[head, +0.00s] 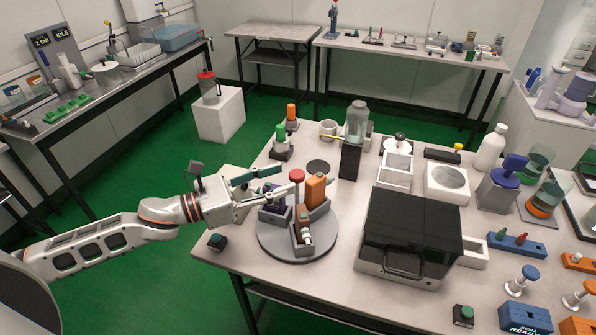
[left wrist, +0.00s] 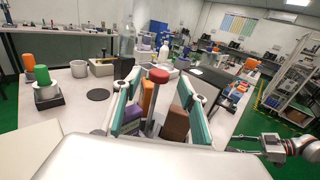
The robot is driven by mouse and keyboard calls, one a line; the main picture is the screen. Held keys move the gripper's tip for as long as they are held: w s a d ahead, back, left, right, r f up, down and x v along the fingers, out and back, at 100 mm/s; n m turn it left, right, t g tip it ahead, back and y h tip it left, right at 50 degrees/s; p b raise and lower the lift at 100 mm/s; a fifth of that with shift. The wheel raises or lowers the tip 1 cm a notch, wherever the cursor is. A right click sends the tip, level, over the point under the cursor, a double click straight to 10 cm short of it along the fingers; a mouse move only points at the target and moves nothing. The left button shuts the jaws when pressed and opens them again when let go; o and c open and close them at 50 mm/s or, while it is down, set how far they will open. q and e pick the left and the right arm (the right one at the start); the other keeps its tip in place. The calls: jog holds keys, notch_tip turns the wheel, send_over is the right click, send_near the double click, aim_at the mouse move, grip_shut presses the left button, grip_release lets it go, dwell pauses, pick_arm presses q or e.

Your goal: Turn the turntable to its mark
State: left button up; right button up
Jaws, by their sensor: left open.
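The turntable (head: 270,246) is a grey round disc near the table's left front edge. It carries grey bins with an orange block (head: 315,188), a dark purple item and a brown block (left wrist: 175,124). A post with a red knob (head: 297,175) rises from it; the knob (left wrist: 158,75) also shows in the left wrist view. My left gripper (head: 282,181) is open at the post. In the left wrist view its teal fingers stand on either side of the post, apart from it. I cannot make out the mark. My right gripper (left wrist: 272,146) shows small at the right of the wrist view.
A black-lidded box (head: 410,230) stands right of the turntable. A dark round pad (head: 318,166), a green-topped device (head: 282,140) and a glass jar on a black stand (head: 350,160) are behind it. A small dark green button (head: 217,242) sits at the left corner.

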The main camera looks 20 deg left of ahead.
aim_at(290, 176)
pick_arm(q)
jog(key=shift+p+x, duration=0.45)
jog(key=shift+x, duration=2.2)
grip_shut()
